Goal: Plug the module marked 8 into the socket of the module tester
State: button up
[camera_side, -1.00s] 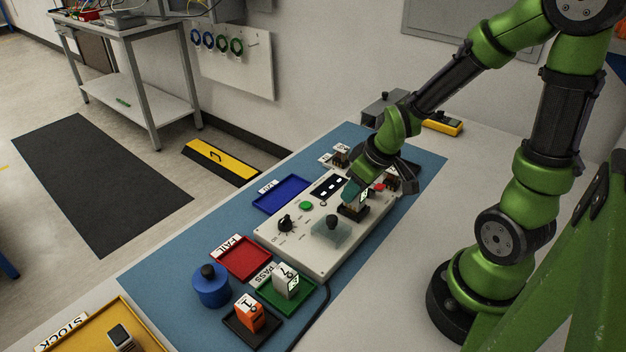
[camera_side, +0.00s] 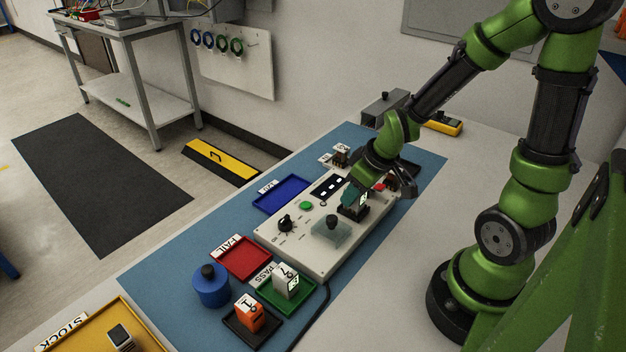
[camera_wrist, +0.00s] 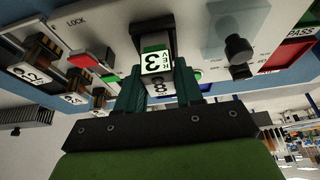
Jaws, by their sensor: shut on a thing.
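My gripper (camera_side: 358,200) is over the socket (camera_side: 352,214) of the pale module tester (camera_side: 312,262). The module also shows as a small pale patch in the side view (camera_side: 363,198). It points down into the black socket frame (camera_wrist: 139,34). The fingers and module hide the contact, so I cannot tell how deep it sits. A red lever (camera_wrist: 88,60) marked LOCK is beside the socket.
A clear cover with a black knob (camera_side: 331,223) and a dial (camera_side: 285,223) are on the tester. An empty red FAIL tray (camera_side: 243,258), green PASS tray (camera_side: 267,302) with a white module, orange module (camera_side: 248,313) and blue cylinder (camera_side: 211,287) stand nearby. The blue tray (camera_side: 281,194) is empty.

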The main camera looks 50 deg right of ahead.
jog(key=shift+f, duration=0.35)
dwell(0.4)
jog(key=o, duration=1.6)
jog(key=shift+c, duration=0.2)
jog(key=shift+r, duration=3.8)
